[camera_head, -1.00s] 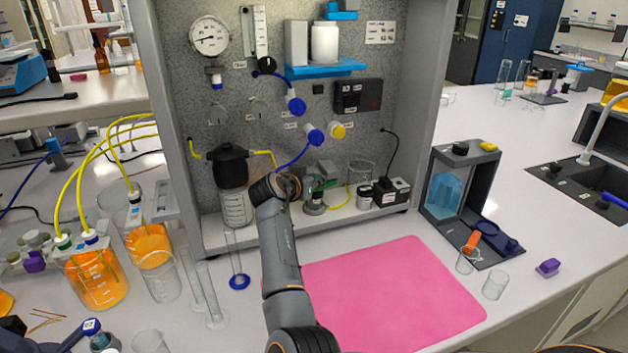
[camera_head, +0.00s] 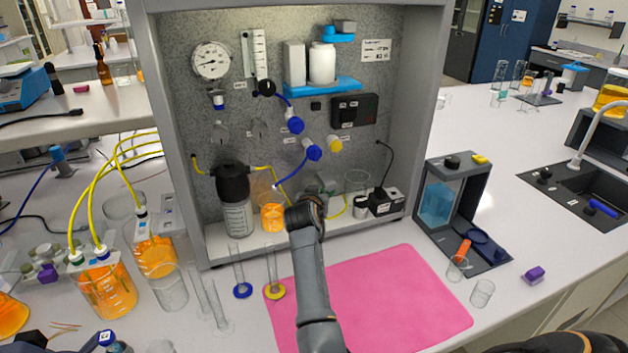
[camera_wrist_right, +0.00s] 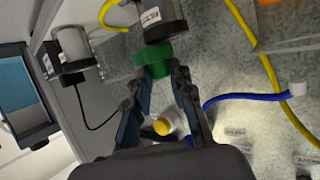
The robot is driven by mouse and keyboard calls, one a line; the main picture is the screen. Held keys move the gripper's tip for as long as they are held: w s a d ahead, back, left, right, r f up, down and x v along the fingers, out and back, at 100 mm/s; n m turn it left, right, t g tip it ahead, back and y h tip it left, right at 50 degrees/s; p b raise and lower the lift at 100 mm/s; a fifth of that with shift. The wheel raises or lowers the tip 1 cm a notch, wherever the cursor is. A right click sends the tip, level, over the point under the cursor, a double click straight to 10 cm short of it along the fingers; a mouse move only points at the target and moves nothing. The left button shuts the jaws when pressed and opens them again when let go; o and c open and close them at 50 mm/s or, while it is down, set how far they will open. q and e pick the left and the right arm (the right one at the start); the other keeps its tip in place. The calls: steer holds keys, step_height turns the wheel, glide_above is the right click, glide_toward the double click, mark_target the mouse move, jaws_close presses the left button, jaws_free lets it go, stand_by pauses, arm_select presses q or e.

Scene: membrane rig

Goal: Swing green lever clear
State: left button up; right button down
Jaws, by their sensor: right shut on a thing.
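The green lever (camera_wrist_right: 158,54) shows at the top middle of the right wrist view, just below a grey cylindrical body (camera_wrist_right: 160,18) with a white label. My right gripper (camera_wrist_right: 160,72) is shut on the lever, with its two dark fingertips against the green part. In the head view my right arm reaches up from the bottom middle to the rig's lower shelf. Its wrist covers the fingertips and most of the lever there. My left gripper is not in view.
An orange-filled beaker (camera_head: 272,218) and a dark-capped bottle (camera_head: 235,200) stand left of my right wrist. A black box (camera_head: 386,201) is to the right. A pink mat (camera_head: 400,300) lies clear in front.

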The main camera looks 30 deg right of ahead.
steer(key=s+d+n+y+b, duration=0.2)
steer(key=d+n+y+b, duration=0.6)
steer(key=n+y+b, duration=0.9)
steer(key=shift+s+d+r+y+b, duration=0.15)
steer(key=shift+s+d+y+b, duration=0.15)
steer(key=shift+y+b, duration=0.45)
steer(key=shift+w+d+n+g+y, duration=0.1)
steer(key=shift+n+g+y, duration=0.3)
steer(key=shift+n, duration=0.1)
stand_by(0.6)
steer(key=c, duration=1.4)
jaws_free()
steer(key=shift+o, duration=1.2)
steer(key=shift+w, duration=0.15)
